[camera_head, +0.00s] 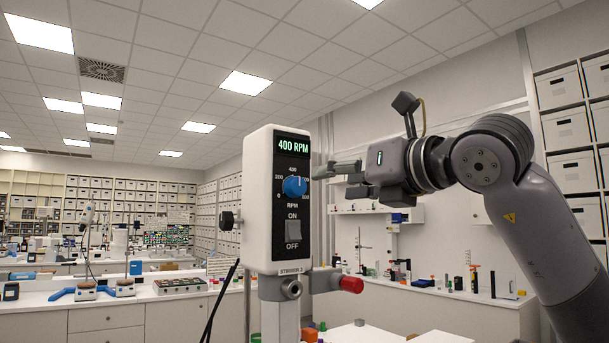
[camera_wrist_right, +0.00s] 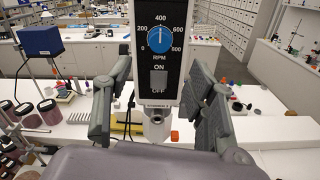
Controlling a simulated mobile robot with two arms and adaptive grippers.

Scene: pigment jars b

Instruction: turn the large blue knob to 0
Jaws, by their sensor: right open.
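The large blue knob (camera_head: 295,187) is on the dark front panel of a white stirrer head (camera_head: 262,200). Its dial runs from 0 at lower left through 400 at the top, and the display (camera_head: 292,144) reads 400 RPM. In the right wrist view the knob (camera_wrist_right: 160,39) has its white mark pointing up toward 400. An ON/OFF switch (camera_head: 293,231) sits below it. My right gripper (camera_head: 336,174) is open and empty, to the right of the knob and apart from it. In the wrist view its fingers (camera_wrist_right: 160,105) are spread on both sides of the stirrer. My left gripper is not in view.
A red-tipped clamp screw (camera_head: 351,284) sticks out right below the stirrer head, and a black knob (camera_head: 227,220) sticks out left. Benches with lab items (camera_head: 150,290) stand behind. Jars of dark red powder (camera_wrist_right: 47,110) stand left in the wrist view.

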